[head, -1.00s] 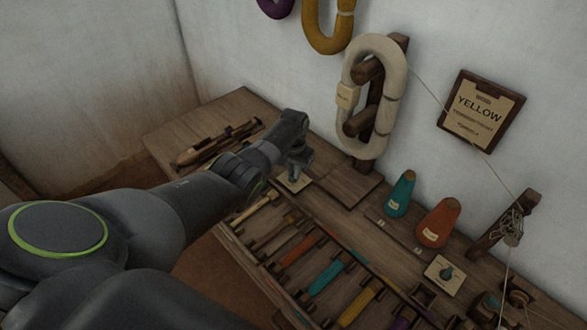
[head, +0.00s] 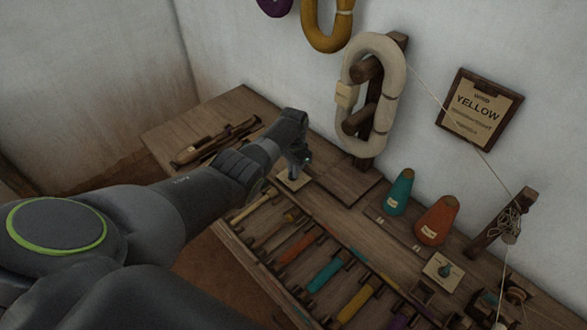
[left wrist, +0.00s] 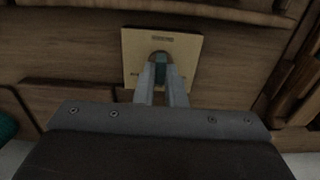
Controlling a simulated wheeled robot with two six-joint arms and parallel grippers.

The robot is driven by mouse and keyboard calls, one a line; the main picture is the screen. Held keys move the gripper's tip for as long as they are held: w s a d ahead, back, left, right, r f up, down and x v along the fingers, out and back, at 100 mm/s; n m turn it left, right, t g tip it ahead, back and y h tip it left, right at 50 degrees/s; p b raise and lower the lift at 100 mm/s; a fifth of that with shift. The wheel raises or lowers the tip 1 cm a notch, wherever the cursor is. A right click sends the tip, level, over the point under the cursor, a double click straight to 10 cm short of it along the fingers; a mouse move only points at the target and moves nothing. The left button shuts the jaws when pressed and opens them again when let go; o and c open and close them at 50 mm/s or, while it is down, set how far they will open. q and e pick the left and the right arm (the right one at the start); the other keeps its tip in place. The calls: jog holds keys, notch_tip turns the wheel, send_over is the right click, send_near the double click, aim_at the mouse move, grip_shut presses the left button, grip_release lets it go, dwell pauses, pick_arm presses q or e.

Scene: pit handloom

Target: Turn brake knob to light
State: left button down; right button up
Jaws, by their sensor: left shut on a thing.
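The brake knob, a small teal knob (left wrist: 161,72), stands on a square pale plate (left wrist: 187,47) in the left wrist view. The plate's lettering is too small to read. My left gripper (left wrist: 163,84) is shut on the knob, one finger on each side of it. The head view also shows my left gripper (head: 296,172) over the plate (head: 289,184), hiding most of the knob there. The knob's pointing direction cannot be told. My right gripper is not in view.
A teal cone (head: 398,193) and an orange cone (head: 437,222) stand between. A cream skein (head: 353,137) hangs behind my gripper. Several coloured bobbins (head: 324,275) lie in front.

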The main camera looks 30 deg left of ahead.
pick_arm(q)
jog(key=c, duration=1.5)
grip_release()
jog(key=shift+r, duration=0.1)
notch_tip(320, 180, up, 6)
jog(key=p, duration=0.2)
jog(key=shift+r+p, duration=0.1)
jog(key=shift+p, duration=0.2)
notch_tip(320, 180, up, 11)
jog(key=shift+p, duration=0.3)
